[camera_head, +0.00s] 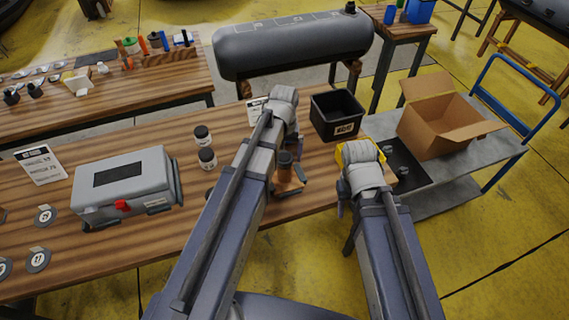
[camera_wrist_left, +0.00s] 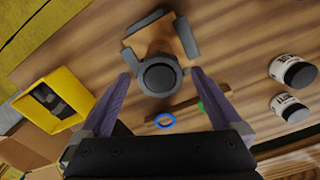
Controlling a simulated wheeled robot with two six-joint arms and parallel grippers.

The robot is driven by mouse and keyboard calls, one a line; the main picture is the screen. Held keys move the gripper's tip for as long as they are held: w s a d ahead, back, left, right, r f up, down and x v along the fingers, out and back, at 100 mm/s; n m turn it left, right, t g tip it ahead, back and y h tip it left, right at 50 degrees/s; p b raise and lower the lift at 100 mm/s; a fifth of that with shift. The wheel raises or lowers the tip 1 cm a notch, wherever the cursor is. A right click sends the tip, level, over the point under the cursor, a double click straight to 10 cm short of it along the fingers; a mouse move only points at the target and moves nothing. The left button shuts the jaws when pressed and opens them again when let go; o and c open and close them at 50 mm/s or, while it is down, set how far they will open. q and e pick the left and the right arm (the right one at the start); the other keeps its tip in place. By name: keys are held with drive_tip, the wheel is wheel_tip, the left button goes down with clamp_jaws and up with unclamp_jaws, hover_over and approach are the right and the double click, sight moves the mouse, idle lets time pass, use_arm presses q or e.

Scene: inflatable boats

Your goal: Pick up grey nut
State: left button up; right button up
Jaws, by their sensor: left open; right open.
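My left gripper (camera_wrist_left: 164,92) is open and empty in the left wrist view, its two purple fingers apart over the wooden table. In the head view its wrist hides its fingers. A dark round-topped cylinder (camera_wrist_left: 160,75) stands close in front of the fingers. A yellow bin (camera_wrist_left: 33,100) to the left in the wrist view holds dark grey pieces (camera_wrist_left: 54,99); I cannot tell whether one is the grey nut. My right gripper (camera_head: 360,176) is by the yellow bin in the head view, its fingers mostly hidden. Small grey-green pieces (camera_head: 403,171) lie on a dark surface beside it.
Two small jars (camera_head: 207,157) and a grey box with a red knob (camera_head: 122,186) are left of my left arm. A black bin (camera_head: 337,115) stands at the table's far right. A cardboard box (camera_head: 440,118) sits on a cart. A blue ring (camera_wrist_left: 164,120) lies near the left fingers.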

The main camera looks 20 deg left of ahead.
use_arm(q)
drive_tip(key=c, duration=1.4)
drive_tip(key=shift+r, duration=0.15)
use_arm(e)
drive_tip(key=shift+r, duration=0.1)
